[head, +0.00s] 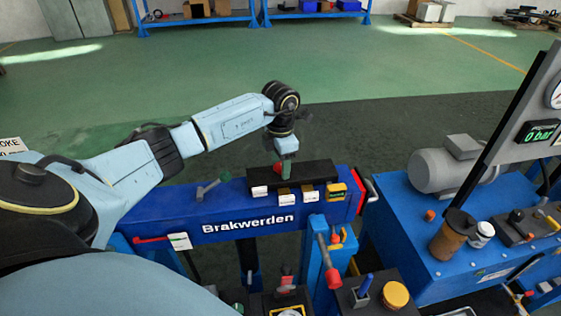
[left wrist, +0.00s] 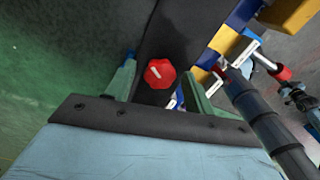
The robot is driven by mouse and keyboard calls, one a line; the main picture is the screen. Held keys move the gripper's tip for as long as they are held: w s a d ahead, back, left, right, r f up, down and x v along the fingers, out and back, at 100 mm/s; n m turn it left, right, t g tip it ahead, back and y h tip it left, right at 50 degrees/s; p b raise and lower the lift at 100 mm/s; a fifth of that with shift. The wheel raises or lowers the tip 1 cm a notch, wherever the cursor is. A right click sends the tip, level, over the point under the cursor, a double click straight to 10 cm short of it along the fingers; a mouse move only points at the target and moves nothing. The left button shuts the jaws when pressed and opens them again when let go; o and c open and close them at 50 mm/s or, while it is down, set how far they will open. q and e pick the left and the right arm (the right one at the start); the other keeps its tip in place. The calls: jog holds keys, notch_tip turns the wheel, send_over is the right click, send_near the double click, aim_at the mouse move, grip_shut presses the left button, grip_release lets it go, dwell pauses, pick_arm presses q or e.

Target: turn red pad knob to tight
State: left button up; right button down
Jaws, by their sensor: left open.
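The red pad knob (left wrist: 159,73) shows in the left wrist view as a round lobed knob with a white mark slanting toward the upper left. It sits on a black block, and in the head view only a bit of red (head: 278,168) shows beside my fingers. My left gripper (head: 287,166) points down over the black pad block (head: 318,172) on the blue Brakwerden beam. In the left wrist view its green fingers (left wrist: 158,80) are open, one on each side of the knob, with gaps visible. Whether the fingertips reach down to knob height is unclear. My right gripper is out of view.
A blue bench (head: 440,235) with a grey motor (head: 445,168) stands at right. Open green floor lies behind.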

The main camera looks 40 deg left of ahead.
pick_arm(q)
jog(key=c, duration=1)
jog(key=shift+o, duration=0.2)
